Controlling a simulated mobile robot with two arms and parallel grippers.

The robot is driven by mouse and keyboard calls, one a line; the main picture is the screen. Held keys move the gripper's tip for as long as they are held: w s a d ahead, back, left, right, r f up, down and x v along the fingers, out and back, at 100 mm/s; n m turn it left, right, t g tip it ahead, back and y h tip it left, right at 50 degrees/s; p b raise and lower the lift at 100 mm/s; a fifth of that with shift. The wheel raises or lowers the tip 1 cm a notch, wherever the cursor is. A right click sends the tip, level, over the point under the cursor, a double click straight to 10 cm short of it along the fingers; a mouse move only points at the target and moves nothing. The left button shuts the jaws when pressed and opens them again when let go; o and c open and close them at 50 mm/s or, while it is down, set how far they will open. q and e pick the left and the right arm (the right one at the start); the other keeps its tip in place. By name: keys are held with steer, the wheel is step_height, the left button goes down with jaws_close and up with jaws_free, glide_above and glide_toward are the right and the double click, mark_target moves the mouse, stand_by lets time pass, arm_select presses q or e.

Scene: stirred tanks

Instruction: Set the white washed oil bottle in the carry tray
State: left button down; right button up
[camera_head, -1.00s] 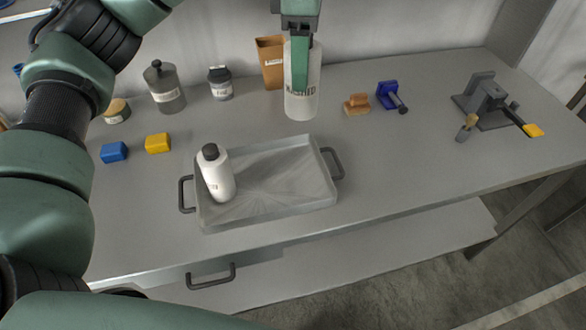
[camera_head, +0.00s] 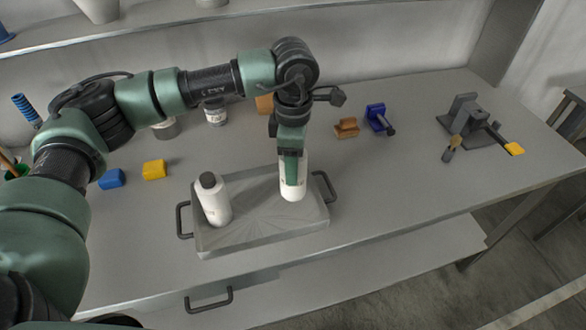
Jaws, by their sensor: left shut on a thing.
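My left gripper (camera_head: 291,170) points down and is shut on a white bottle (camera_head: 293,190), which it holds upright. The gripper hides the bottle's upper part and most of its label. The bottle shows over the right part of the grey metal carry tray (camera_head: 247,236); I cannot tell whether its base touches the tray floor. A second white bottle with a dark cap (camera_head: 214,200) stands in the left part of the tray. My right gripper is not in view.
A blue block (camera_head: 111,179) and a yellow block (camera_head: 154,169) lie left of the tray. Behind are a jar (camera_head: 215,116), a brown brush (camera_head: 346,128) and a blue tool (camera_head: 377,118). A grey vise-like fixture (camera_head: 466,116) stands at the right.

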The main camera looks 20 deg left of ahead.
arm_select(q)
step_height(320, 180, down, 3)
steer(key=shift+f+p, duration=0.1)
steer(key=shift+p, duration=0.2)
steer(key=shift+f+b, duration=0.15)
steer(key=shift+b, duration=0.15)
steer(key=c, duration=0.6)
jaws_free()
steer(key=shift+r+p, duration=0.35)
step_height(320, 180, up, 10)
steer(key=b, duration=0.3)
steer(key=shift+r, duration=0.25)
steer(key=shift+r+b, duration=0.3)
steer(key=shift+r, duration=0.35)
